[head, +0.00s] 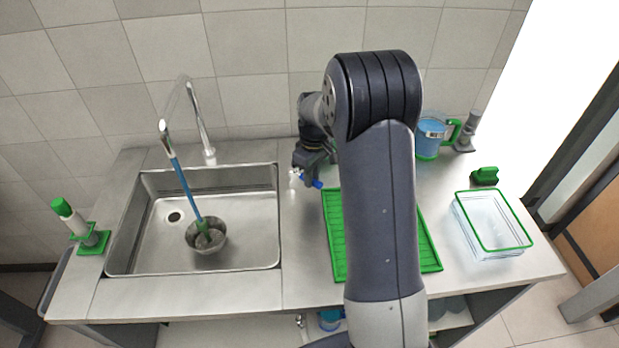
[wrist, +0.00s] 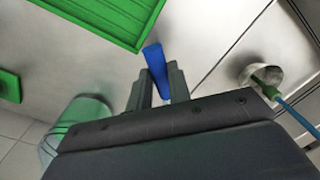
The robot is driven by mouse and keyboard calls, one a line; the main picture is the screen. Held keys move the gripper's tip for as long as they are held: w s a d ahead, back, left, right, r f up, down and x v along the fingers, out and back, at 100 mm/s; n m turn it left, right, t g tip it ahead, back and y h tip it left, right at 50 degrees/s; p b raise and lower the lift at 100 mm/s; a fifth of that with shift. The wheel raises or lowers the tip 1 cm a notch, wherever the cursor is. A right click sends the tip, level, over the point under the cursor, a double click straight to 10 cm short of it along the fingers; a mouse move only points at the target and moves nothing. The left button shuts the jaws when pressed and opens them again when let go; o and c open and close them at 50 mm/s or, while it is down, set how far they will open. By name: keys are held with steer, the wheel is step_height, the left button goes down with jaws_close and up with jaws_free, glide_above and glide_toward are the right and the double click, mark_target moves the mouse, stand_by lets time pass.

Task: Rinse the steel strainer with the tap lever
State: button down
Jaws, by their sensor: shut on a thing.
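The steel strainer (head: 217,243) is a small round bowl on the sink floor, with a green part in or over it. It also shows at the right of the wrist view (wrist: 250,76). A blue, stream-like column (head: 184,186) runs from the tap's spout (head: 163,127) down into the strainer. My gripper (head: 308,178) is right of the sink, over the counter. In the wrist view it (wrist: 158,88) is shut on a blue piece (wrist: 154,62), which seems to be the tap lever.
The steel sink (head: 272,210) lies left of my arm. A green ribbed mat (head: 432,250) is partly hidden behind my arm. A clear green-rimmed box (head: 490,243) and a blue jug (head: 428,140) stand right. A green-capped thing (head: 68,212) stands left of the sink.

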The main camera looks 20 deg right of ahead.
steer(key=shift+w+d, duration=0.1)
stand_by(0.5)
steer(key=c, duration=1.3)
jaws_free()
step_height(320, 180, up, 11)
steer(key=b, duration=0.1)
steer(key=shift+w+d, duration=0.15)
steer(key=shift+d, duration=0.05)
steer(key=shift+f, duration=0.1)
steer(key=shift+c, duration=0.4)
